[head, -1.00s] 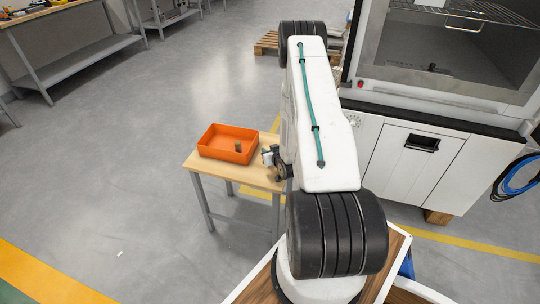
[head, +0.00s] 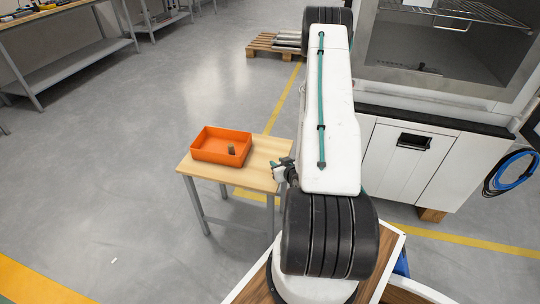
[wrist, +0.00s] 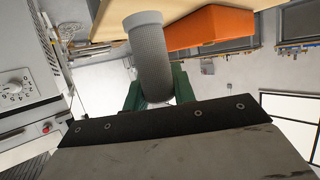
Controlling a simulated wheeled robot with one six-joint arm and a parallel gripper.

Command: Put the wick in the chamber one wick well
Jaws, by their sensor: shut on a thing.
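The wick, a grey ribbed cylinder with a paler collar at one end (wrist: 150,60), is held between the green fingers of my gripper (wrist: 157,92) in the wrist view. In the head view my gripper (head: 283,170) is at the right edge of the small wooden table, right of the orange tray, partly hidden by my arm; the wick cannot be made out there. The test chamber (head: 440,50) stands at the right with its grey interior in view. A small dark fitting (head: 430,69) is on its floor; I cannot tell whether it is the wick well.
The orange tray (head: 207,157) on the wooden table (head: 262,178) holds a small dark cylinder (head: 231,149). A wire rack (head: 485,14) crosses the chamber's upper part. A pallet (head: 262,46) lies behind my arm.

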